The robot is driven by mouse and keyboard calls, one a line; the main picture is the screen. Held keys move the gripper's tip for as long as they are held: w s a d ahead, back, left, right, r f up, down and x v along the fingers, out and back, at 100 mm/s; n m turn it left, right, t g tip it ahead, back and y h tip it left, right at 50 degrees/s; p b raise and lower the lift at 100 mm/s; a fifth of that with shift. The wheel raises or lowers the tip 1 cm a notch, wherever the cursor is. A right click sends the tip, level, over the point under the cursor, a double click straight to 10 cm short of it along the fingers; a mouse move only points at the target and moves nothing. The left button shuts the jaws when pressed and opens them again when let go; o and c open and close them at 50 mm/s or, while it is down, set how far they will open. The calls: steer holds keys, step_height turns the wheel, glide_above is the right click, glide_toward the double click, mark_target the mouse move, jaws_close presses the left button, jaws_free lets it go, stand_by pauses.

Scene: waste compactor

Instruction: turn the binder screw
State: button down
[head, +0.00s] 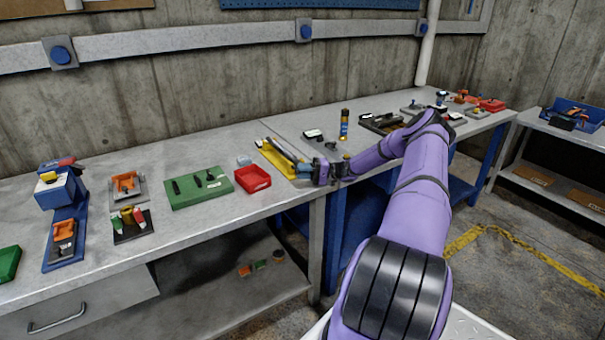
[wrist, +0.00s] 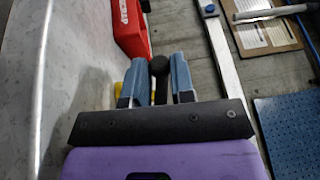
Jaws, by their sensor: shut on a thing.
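In the wrist view my gripper (wrist: 160,68) has its two blue fingers on either side of a dark round knob, the binder screw (wrist: 159,65), and is shut on it. The screw's lower part is hidden between the fingers. In the head view my gripper (head: 304,169) reaches in from the right, low over the bench at the front end of a yellow-based holder (head: 270,156) with a long grey bar. The screw cannot be made out there. A sliver of yellow (wrist: 118,88) shows left of the fingers in the wrist view.
A red bin (head: 253,179) stands just left of my gripper; it also shows in the wrist view (wrist: 131,30). A green tray (head: 199,187) lies farther left. The concrete wall bounds the bench.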

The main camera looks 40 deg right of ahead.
steer(key=shift+r+t, duration=0.1)
steer(key=shift+t, duration=0.3)
steer(key=c, duration=1)
jaws_free()
steer(key=shift+r, duration=0.3)
steer(key=s+a+r, duration=0.1)
steer(key=s+a, duration=0.1)
steer(key=s, duration=0.2)
steer(key=s+a+r, duration=0.2)
steer(key=s+a, duration=0.1)
steer(key=s, duration=0.2)
steer(key=s+a+r, duration=0.1)
steer(key=s+a, duration=0.2)
steer(key=s, duration=0.1)
steer(key=shift+s+r, duration=0.2)
steer(key=shift+s, duration=0.2)
